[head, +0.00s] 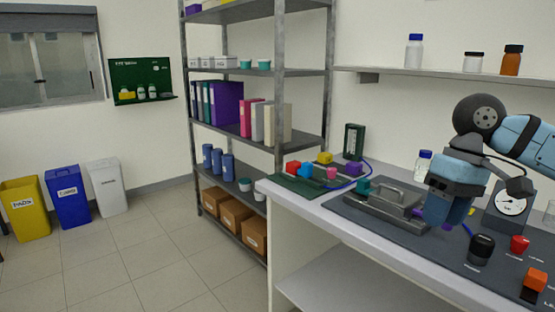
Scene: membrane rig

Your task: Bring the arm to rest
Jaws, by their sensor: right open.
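My right arm comes in from the right edge, and its blue and dark grey gripper (443,222) points down over the rig on the bench. The gripper is open. Its fingertips are small and partly hidden, close to purple parts beside the metal cell. The metal cell (385,212) with a bar handle on top lies on the dark panel (345,197), just left of the gripper. No object shows held in the gripper. My left gripper is not in view.
A pressure gauge (511,206), a black knob (481,249), a red knob (519,244) and an orange switch (534,283) stand right of the gripper. A bottle (423,165) stands behind it. A green mat (300,184) with coloured blocks lies left. A wall shelf (440,71) holds bottles.

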